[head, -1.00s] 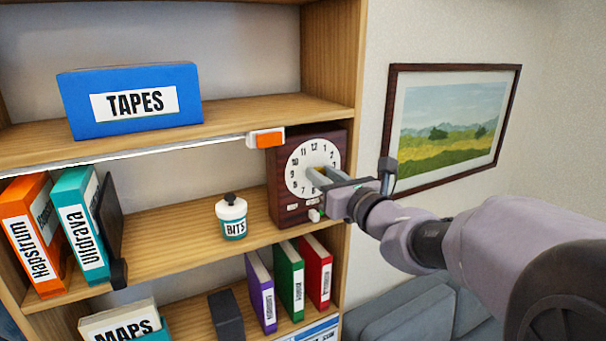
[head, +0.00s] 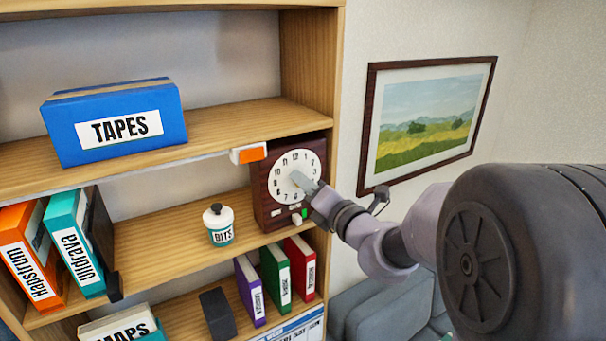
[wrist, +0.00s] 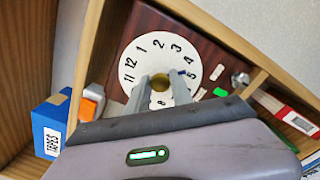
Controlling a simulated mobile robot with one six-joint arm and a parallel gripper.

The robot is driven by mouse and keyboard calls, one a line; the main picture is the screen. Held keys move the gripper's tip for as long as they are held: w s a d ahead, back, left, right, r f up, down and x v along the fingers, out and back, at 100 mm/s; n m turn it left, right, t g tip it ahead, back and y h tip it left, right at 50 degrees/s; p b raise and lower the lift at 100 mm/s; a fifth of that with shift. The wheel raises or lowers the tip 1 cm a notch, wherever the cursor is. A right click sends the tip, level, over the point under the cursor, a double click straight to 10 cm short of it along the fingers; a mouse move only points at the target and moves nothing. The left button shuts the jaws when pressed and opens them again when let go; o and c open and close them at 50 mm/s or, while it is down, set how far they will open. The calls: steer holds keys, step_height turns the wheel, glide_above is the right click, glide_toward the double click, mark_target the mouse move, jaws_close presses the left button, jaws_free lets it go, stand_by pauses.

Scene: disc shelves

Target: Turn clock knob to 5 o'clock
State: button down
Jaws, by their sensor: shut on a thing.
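The dark wooden clock (head: 261,196) stands on the middle shelf, at its right end, with a white round dial (head: 290,165) and black numerals. My gripper (head: 298,178) is at the dial's centre and hides part of it in the head view. In the wrist view, my gripper's two grey fingers (wrist: 160,86) are closed around the brass-coloured knob (wrist: 157,94) at the dial's centre. A small dark blue mark (wrist: 181,72) shows close to the 5, beside the right fingertip. The lower dial numerals are partly covered by the fingers.
A small green piece (head: 305,212) shows on the clock's lower front. An orange-and-white block (head: 249,153) sits at the shelf edge above left. The BITS jar (head: 218,223) stands left of the clock. A framed picture (head: 426,118) hangs on the wall at right.

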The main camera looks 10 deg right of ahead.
steer(key=shift+r+m+p, duration=0.1)
steer(key=shift+m+p, duration=0.6)
steer(key=shift+m, duration=0.1)
steer(key=c, duration=1.1)
jaws_free()
steer(key=shift+c, duration=0.2)
steer(key=b+v, duration=0.6)
steer(key=v, duration=1.1)
steer(key=shift+s+b, duration=0.2)
steer(key=shift+b, duration=0.1)
steer(key=shift+d, duration=0.1)
